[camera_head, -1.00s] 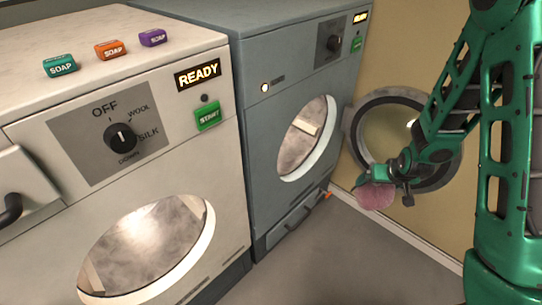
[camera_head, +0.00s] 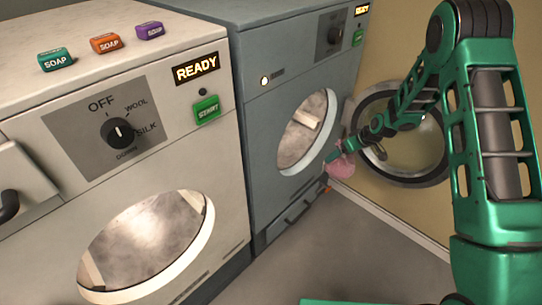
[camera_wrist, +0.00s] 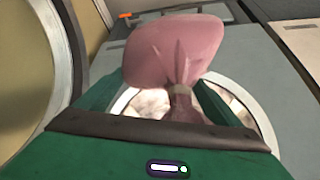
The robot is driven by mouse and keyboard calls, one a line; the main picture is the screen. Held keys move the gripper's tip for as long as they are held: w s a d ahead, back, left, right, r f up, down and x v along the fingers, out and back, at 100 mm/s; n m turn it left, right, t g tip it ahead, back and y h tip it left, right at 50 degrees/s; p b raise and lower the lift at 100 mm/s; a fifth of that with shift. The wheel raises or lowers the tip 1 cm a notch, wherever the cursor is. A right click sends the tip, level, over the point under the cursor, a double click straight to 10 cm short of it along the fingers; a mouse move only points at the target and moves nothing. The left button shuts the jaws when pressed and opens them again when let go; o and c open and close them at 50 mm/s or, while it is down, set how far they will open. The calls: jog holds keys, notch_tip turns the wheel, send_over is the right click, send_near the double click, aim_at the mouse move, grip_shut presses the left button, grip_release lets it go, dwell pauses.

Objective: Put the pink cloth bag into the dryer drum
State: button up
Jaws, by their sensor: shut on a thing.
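The pink cloth bag (camera_head: 341,166) hangs from my gripper (camera_head: 335,153) just in front of the grey-blue dryer (camera_head: 262,140), at the right edge of its round opening. In the wrist view the bag (camera_wrist: 175,50) is gathered at a tied neck, and my gripper (camera_wrist: 180,112) is shut on that neck. The dryer drum (camera_head: 303,132) is open and its pale inside shows. In the wrist view the bag and gripper cover much of the opening's rim (camera_wrist: 120,103). The round dryer door (camera_head: 405,175) is swung open to the right, behind my arm.
A white washer (camera_head: 110,150) with a dial and a READY display stands at the left. A green, an orange and a purple soap box (camera_head: 150,31) sit on its top. A drawer with a handle (camera_head: 292,215) is low on the dryer. The grey floor in front is clear.

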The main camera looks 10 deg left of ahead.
jog(key=w+a+n, duration=0.1)
jog(key=w+a+f+n+y, duration=0.1)
jog(key=w, duration=0.1)
jog(key=w+a+f+n+g, duration=0.1)
jog(key=w, duration=0.1)
jog(key=shift+a, duration=0.2)
jog(key=a+y, duration=0.1)
jog(key=w+a+f+t+y, duration=0.1)
jog(key=w+a+f+y, duration=0.1)
jog(key=a, duration=0.1)
jog(key=shift+w+t, duration=0.25)
jog(key=shift+t, duration=0.05)
jog(key=w+a, duration=0.9)
jog(key=a, duration=0.5)
jog(key=w+a+f+g+h, duration=0.2)
jog(key=a+f, duration=0.1)
jog(key=f, duration=0.5)
jog(key=shift+w+h, duration=0.25)
jog(key=shift+h, duration=0.15)
